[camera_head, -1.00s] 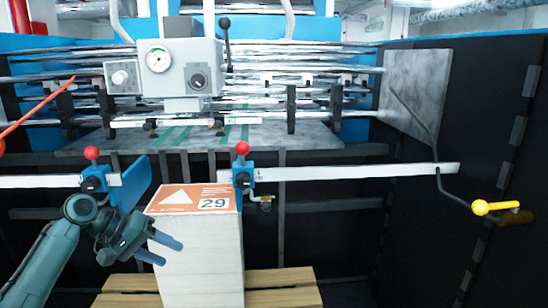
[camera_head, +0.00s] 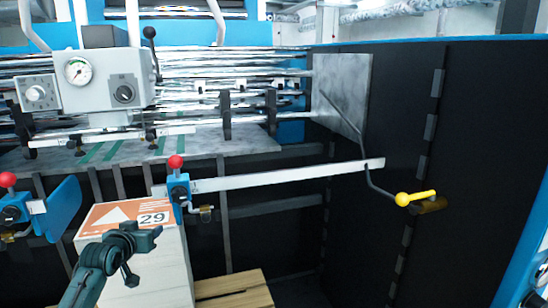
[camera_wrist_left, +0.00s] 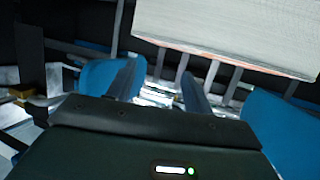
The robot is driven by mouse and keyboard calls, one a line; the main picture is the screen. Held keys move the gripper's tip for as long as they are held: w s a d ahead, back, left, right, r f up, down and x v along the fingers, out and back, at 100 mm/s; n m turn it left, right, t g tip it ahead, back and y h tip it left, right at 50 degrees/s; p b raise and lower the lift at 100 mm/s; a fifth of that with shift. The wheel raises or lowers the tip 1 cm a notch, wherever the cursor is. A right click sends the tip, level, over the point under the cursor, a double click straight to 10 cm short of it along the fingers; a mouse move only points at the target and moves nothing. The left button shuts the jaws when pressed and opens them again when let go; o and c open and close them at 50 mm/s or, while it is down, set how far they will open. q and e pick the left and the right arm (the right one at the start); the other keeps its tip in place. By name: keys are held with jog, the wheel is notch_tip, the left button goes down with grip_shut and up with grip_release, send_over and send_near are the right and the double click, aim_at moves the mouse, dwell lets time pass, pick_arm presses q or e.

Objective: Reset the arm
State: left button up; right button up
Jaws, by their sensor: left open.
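My left arm comes in from the bottom left in the head view. Its left gripper (camera_head: 144,259) is in front of the white stack (camera_head: 165,275) with the orange label marked 29 (camera_head: 125,214). In the left wrist view the two fingers stand apart with nothing between them (camera_wrist_left: 160,90). The pale stack (camera_wrist_left: 235,30) fills the top right there, beyond the fingers. My right gripper is not in view.
A wooden pallet (camera_head: 232,285) shows beside the stack. Behind are a rail (camera_head: 280,176) with red-knobbed blue clamps (camera_head: 178,188), a gauge box (camera_head: 98,80) and metal rollers. A yellow-handled crank (camera_head: 415,198) is at right, before a dark wall panel (camera_head: 470,120).

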pick_arm(q)
notch_tip(320, 180, up, 4)
jog(key=a+r+m+t+y, duration=0.1)
jog(key=a+m+t+y, duration=0.1)
jog(key=m+t, duration=0.1)
jog(key=s+d+f+m+g+h, duration=0.1)
jog(key=s+d+f+g+h, duration=0.1)
jog(key=s+d+f, duration=0.7)
jog(key=s+d+f+g+h, duration=0.2)
jog(key=s+d+f, duration=0.3)
jog(key=s+f, duration=0.7)
jog(key=s+d+f+g, duration=0.1)
jog(key=s+d+f, duration=0.1)
jog(key=s, duration=0.7)
jog(key=s+d+f+g+h, duration=0.1)
jog(key=s+d+f, duration=0.2)
jog(key=s+d, duration=0.2)
jog(key=s, duration=0.3)
jog(key=shift+s+d+f+n+g+h, duration=0.15)
jog(key=shift+s+d+n+g+h, duration=0.15)
jog(key=shift+s, duration=0.1)
